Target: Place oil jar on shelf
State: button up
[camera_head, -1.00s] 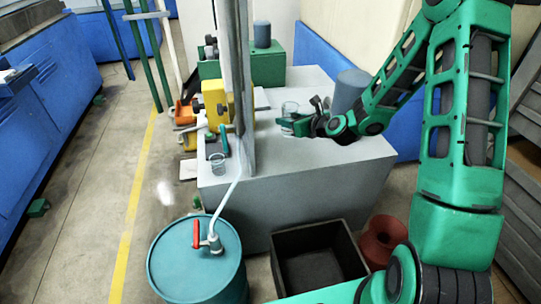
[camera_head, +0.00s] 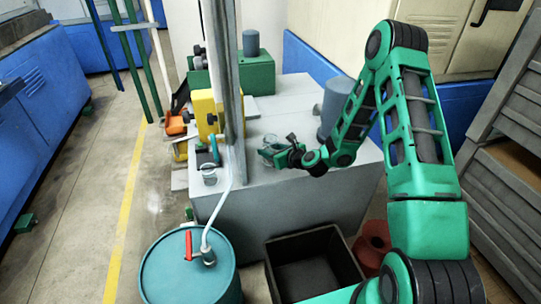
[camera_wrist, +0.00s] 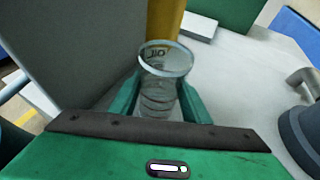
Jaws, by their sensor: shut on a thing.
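The oil jar is a clear glass with "OIL" lettering near its rim; it sits between my fingers in the wrist view (camera_wrist: 160,78). My gripper (camera_head: 271,153) is shut on it, over the grey bench top (camera_head: 290,110); it also shows in the wrist view (camera_wrist: 160,100). I cannot tell whether the jar touches the bench. My fingers hide the jar's sides. I cannot tell which surface is the shelf.
A grey upright plate (camera_head: 223,80) stands left of my gripper, with a yellow block (camera_head: 205,113) beside it. A grey cylinder (camera_head: 335,108) stands behind my arm. Another clear glass (camera_head: 209,175) is at the bench's left edge. A teal drum (camera_head: 185,275) and black bin (camera_head: 312,262) stand in front.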

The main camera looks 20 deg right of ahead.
jog(key=shift+f, duration=1.05)
jog(key=shift+f, duration=0.1)
jog(key=o, duration=1)
jog(key=shift+o, duration=0.2)
